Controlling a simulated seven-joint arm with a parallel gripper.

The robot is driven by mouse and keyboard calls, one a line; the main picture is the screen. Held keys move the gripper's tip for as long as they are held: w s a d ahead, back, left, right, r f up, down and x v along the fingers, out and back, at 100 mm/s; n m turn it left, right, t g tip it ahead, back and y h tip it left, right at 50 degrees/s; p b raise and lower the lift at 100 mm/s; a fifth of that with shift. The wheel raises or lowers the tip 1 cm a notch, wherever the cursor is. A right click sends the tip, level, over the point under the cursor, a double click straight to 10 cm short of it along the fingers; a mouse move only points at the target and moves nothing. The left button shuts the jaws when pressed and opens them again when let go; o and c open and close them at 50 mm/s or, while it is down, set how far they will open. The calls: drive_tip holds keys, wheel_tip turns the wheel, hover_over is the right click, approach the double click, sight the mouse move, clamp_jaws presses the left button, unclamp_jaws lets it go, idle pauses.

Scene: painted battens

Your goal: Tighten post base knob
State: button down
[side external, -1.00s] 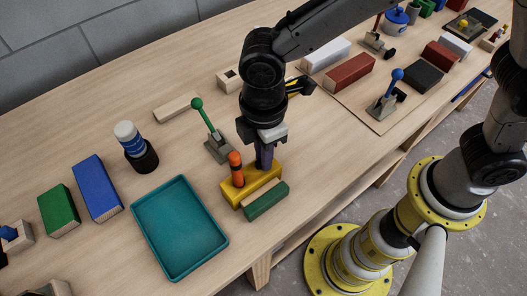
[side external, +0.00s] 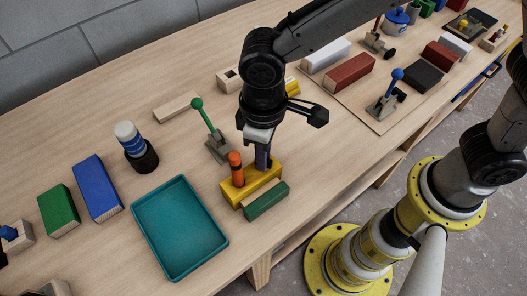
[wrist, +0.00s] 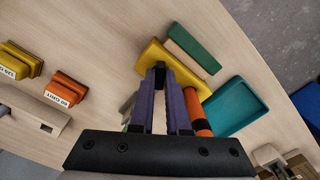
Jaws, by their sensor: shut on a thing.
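The yellow base (side external: 238,194) sits on the bench, with an upright orange post (side external: 236,168) at its left end. In the wrist view the yellow base (wrist: 185,76) shows beyond my fingers and the orange post (wrist: 200,122), with a black band, is to their right. My gripper (side external: 262,166) points down at the other end of the base, beside the post. Its purple fingers (wrist: 160,76) are shut on a small dark knob (wrist: 160,69) at the base. The fingers hide most of the knob, so its turn and seating cannot be seen.
A green block (side external: 266,201) with a wooden strip lies against the front of the base. A teal tray (side external: 180,272) is at the left, and a green-knobbed lever (side external: 206,120) stands close behind. A blue-knobbed lever (side external: 390,82) is farther right. Bare bench lies to the right.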

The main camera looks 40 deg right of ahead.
drive_tip(key=shift+m, duration=1.3)
drive_tip(key=c, duration=0.9)
unclamp_jaws()
wheel_tip(320, 180, up, 14)
drive_tip(key=shift+f, duration=0.1)
